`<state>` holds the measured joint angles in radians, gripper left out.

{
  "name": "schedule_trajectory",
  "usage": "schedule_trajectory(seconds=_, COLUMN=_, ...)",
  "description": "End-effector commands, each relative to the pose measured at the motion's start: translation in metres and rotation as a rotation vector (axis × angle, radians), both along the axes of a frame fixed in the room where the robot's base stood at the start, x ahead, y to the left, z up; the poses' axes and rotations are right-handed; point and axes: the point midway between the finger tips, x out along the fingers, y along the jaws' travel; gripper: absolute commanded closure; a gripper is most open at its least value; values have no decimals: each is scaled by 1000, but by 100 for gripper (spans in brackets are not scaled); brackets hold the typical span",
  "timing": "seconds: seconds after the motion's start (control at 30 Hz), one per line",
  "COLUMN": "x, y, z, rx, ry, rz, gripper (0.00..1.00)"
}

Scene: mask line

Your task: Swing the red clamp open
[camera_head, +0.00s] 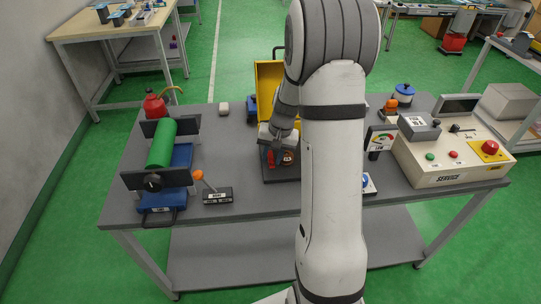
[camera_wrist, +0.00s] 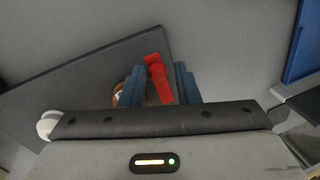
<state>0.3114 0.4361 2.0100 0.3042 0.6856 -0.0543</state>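The red clamp (camera_wrist: 157,78) shows in the wrist view between the two blue fingers of my gripper (camera_wrist: 161,86). The gripper is open around it. The left finger is close to the clamp, and a narrow gap shows on the right; I cannot tell if either touches. A round brown and white part (camera_wrist: 118,97) is partly hidden behind the left finger. In the head view the red clamp (camera_head: 270,158) sits on a dark plate (camera_head: 283,175) on the table, with my gripper (camera_head: 277,150) down over it. My arm hides part of this area.
A green cylinder (camera_head: 161,145) on a blue and black holder stands at left, with an orange-tipped lever (camera_head: 212,190) beside it. A yellow bin (camera_head: 267,82) is behind my gripper. A control box (camera_head: 447,160) marked SERVICE stands right. The table's (camera_head: 255,203) front strip is mostly clear.

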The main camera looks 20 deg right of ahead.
Motion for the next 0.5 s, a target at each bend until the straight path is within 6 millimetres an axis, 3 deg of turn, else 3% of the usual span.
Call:
schedule_trajectory(seconds=0.13, x=0, y=-1, z=0, rx=0, ry=-1, rz=0, gripper=59)
schedule_trajectory(seconds=0.37, x=0, y=-1, z=1, rx=-1, ry=-2, rz=0, gripper=59)
schedule_trajectory(seconds=0.5, x=0, y=-3, z=13, rx=-2, ry=-5, rz=0, gripper=59)
